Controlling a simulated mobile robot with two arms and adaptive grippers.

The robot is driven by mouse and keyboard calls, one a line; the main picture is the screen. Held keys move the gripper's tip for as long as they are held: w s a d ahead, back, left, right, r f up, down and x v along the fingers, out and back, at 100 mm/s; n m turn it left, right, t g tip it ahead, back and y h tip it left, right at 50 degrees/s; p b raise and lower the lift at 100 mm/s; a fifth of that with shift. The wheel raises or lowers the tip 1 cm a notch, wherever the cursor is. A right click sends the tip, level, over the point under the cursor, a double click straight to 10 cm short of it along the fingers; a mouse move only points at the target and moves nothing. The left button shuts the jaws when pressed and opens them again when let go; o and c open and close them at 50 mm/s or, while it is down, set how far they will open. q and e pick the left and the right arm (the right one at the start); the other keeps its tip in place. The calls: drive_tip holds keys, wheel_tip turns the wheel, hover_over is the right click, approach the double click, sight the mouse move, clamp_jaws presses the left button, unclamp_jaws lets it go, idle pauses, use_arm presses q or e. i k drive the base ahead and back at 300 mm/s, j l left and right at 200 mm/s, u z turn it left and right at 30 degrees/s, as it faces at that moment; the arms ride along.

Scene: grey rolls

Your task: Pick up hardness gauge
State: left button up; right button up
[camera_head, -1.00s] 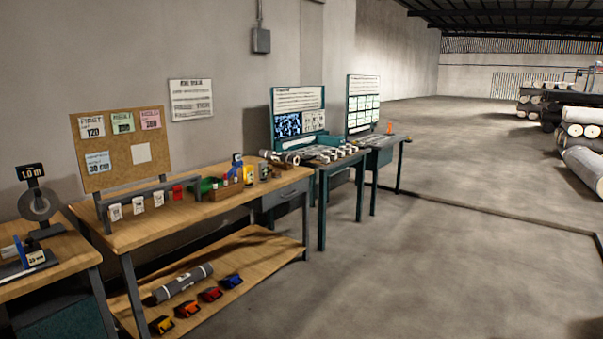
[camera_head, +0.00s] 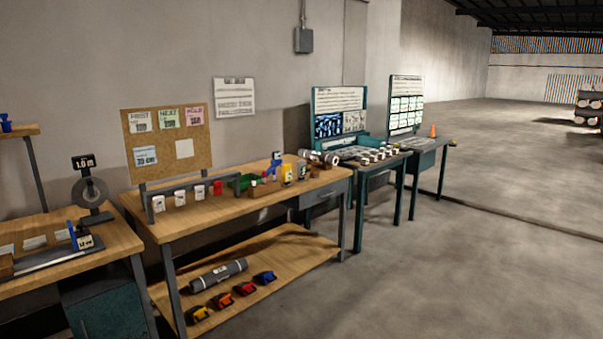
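No object in view can be clearly made out as the hardness gauge; the small items are too small to tell. The wooden workbench (camera_head: 222,219) carries several white cups (camera_head: 180,198), a red cup (camera_head: 217,187), a green bin (camera_head: 245,181), a blue device (camera_head: 277,160) and a yellow item (camera_head: 287,173). A grey roll (camera_head: 219,273) and several small coloured items (camera_head: 223,299) lie on its lower shelf. Neither of my grippers is in view.
A second wooden table (camera_head: 118,241) with a tape reel stand (camera_head: 90,193) stands at left. Two teal stations (camera_head: 375,167) with upright boards stand beyond the workbench. A cork board (camera_head: 140,121) rises behind the cups. The concrete floor (camera_head: 480,260) at right is open.

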sight(300, 165)
drive_tip(key=i+z, duration=0.2)
drive_tip(key=i, duration=1)
